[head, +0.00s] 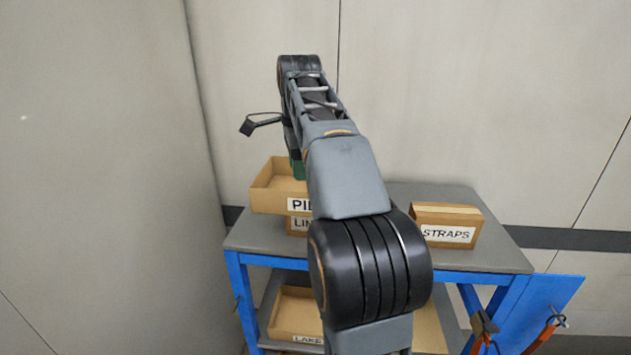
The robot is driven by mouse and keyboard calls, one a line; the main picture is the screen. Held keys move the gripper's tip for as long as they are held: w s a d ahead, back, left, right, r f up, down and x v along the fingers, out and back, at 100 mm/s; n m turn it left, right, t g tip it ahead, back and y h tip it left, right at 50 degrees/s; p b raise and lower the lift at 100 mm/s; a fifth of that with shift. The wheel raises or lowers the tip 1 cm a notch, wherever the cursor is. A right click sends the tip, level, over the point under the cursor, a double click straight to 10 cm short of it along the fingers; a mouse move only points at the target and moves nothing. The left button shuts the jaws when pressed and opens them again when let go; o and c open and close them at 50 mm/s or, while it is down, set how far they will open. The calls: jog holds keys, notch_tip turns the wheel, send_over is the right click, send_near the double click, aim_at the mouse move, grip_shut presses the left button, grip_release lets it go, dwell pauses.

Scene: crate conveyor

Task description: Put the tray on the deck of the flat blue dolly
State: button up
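An open brown tray (268,197) with a label starting "PI" is at the left of the grey bench top. It sits on or just above another brown box (298,224) with a label starting "LIN"; I cannot tell whether they touch. My arm crosses in front and hides the tray's right part. The end of my arm comes down at the tray, where a small green part (298,167) shows; I cannot tell what it belongs to. My gripper's fingers are hidden behind the arm. No flat blue dolly can be made out.
The bench (497,255) has a blue frame and a lower shelf. A brown box marked "STRAPS" (445,228) stands on its right. An open box marked "LAKE" (296,312) is on the shelf. A blue panel with tools (545,308) is at right. Walls stand behind and left.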

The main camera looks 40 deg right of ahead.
jog(key=d+r+m, duration=0.1)
jog(key=m, duration=0.1)
jog(key=d+r+m, duration=0.1)
jog(key=d+m, duration=0.1)
jog(key=shift+r+g, duration=0.1)
jog(key=shift+g, duration=0.2)
notch_tip(320, 180, down, 6)
jog(key=shift+f+b, duration=0.2)
jog(key=shift+b, duration=0.35)
jog(key=shift+w+a+f, duration=0.1)
jog(key=shift+f, duration=1.5)
jog(key=shift+w+f, duration=0.1)
jog(key=shift+f, duration=1.45)
jog(key=shift+c, duration=0.2)
grip_shut()
